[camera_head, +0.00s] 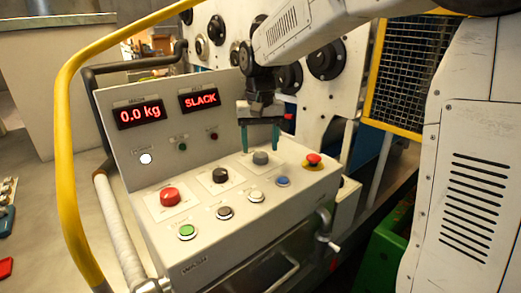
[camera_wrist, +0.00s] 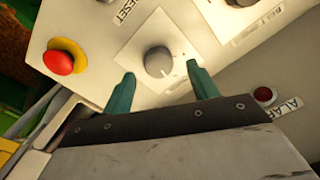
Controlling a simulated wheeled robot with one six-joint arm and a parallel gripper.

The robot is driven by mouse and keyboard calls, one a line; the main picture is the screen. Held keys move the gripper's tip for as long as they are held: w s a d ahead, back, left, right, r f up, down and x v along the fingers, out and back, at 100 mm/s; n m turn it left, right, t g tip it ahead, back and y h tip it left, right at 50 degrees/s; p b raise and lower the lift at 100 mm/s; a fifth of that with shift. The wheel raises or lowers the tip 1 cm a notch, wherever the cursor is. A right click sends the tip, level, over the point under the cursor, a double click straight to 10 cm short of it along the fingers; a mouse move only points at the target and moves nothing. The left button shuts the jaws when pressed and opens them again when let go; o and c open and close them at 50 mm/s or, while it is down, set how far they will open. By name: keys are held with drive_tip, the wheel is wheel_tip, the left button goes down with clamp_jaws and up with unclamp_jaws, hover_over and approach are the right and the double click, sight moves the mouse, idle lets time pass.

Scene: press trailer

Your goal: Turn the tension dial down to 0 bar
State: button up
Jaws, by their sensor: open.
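A grey round dial (camera_head: 261,158) sits on a white square plate at the back right of the control panel's sloped top. Two red displays read "0.0 kg" (camera_head: 140,113) and "SLACK" (camera_head: 200,99).
A black knob (camera_head: 219,175), a red knob (camera_head: 169,197), a red mushroom button on yellow (camera_head: 313,160) and several push buttons share the panel. A red lamp (camera_wrist: 265,95) is near one finger. A yellow rail (camera_head: 66,150) curves along the left.

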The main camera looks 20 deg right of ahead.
sight(261, 154)
drive_tip(key=shift+f, duration=1.3)
drive_tip(key=c, duration=1)
drive_tip(key=shift+n, duration=1)
drive_tip(key=o, duration=1)
drive_tip(key=shift+r, duration=0.15)
wheel_tip(261, 154, up, 8)
drive_tip(key=shift+f, duration=0.2)
